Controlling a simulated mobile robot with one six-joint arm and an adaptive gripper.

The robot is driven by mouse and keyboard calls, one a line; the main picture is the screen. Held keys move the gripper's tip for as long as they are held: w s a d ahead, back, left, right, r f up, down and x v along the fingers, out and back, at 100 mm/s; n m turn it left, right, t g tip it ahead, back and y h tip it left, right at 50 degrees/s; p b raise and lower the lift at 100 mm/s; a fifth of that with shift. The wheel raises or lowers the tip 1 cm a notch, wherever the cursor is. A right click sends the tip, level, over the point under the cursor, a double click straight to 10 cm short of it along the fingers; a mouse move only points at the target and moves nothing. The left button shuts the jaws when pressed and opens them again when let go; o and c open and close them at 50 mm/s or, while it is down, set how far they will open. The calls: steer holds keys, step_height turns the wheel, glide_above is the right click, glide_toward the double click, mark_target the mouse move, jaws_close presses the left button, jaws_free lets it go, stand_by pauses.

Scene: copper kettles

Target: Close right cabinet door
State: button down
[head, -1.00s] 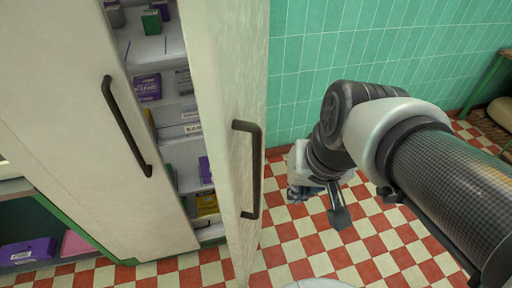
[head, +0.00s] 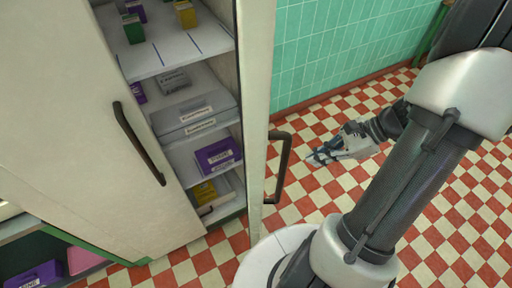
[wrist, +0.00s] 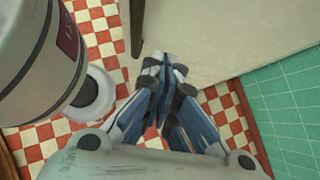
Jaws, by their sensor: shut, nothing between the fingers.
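The right cabinet door (head: 258,110) stands open, swung out toward me and seen nearly edge-on in the head view. Its dark bar handle (head: 284,165) is on the side facing right. My gripper (head: 314,158) is to the right of the handle, apart from it, with its fingers pointing left. It is shut and empty. In the wrist view my gripper (wrist: 160,62) points at the lower part of a pale door face (wrist: 215,40), with a dark handle (wrist: 137,25) just left of the fingertips. I cannot tell whether the fingers touch the door.
The left cabinet door (head: 75,120) is closed, with its own dark handle (head: 138,143). Shelves (head: 190,125) with boxes show inside the cabinet. A green tiled wall (head: 330,50) is behind. The checkered floor (head: 440,220) on the right is clear.

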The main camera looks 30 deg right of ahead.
steer(key=a+r+b+x, duration=0.1)
steer(key=b+x, duration=0.2)
steer(key=x, duration=0.9)
steer(key=shift+w+a, duration=0.4)
steer(key=shift+w, duration=0.05)
steer(key=shift+w+r, duration=0.1)
steer(key=shift+r, duration=0.05)
